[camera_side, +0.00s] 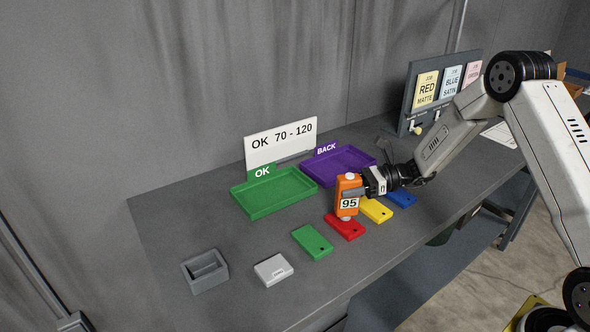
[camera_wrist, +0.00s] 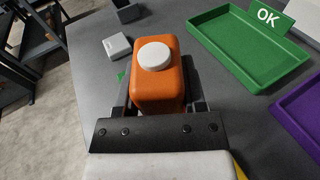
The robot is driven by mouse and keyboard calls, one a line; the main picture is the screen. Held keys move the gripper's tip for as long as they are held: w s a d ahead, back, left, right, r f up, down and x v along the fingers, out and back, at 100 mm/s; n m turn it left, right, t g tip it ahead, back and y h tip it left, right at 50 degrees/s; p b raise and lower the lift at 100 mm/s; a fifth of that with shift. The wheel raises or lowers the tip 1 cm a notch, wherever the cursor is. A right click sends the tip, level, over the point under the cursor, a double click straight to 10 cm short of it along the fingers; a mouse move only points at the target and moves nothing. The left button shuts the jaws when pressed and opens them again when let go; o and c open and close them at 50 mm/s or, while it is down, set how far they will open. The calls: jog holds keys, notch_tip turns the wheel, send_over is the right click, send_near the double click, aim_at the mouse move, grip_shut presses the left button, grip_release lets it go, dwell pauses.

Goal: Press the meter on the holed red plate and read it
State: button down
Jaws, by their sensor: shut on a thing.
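An orange meter (camera_side: 348,188) with a white cap on top shows "95" on its front label in the side view. My gripper (camera_side: 358,190) is shut on the meter and holds it upright over the red plate (camera_side: 344,227). A dark hole shows near the plate's right end. In the wrist view the meter (camera_wrist: 157,85) sits between the fingers (camera_wrist: 160,108), and it hides the red plate.
A green plate (camera_side: 312,242), yellow plate (camera_side: 376,210) and blue plate (camera_side: 402,198) lie in the row. Behind are a green OK tray (camera_side: 268,207), a purple BACK tray (camera_side: 318,177) and a sign "OK 70 - 120" (camera_side: 281,141). A white block (camera_side: 273,270) and grey holder (camera_side: 205,271) stand front left.

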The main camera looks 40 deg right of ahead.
aim_at(350, 175)
jog(key=shift+r, duration=2.3)
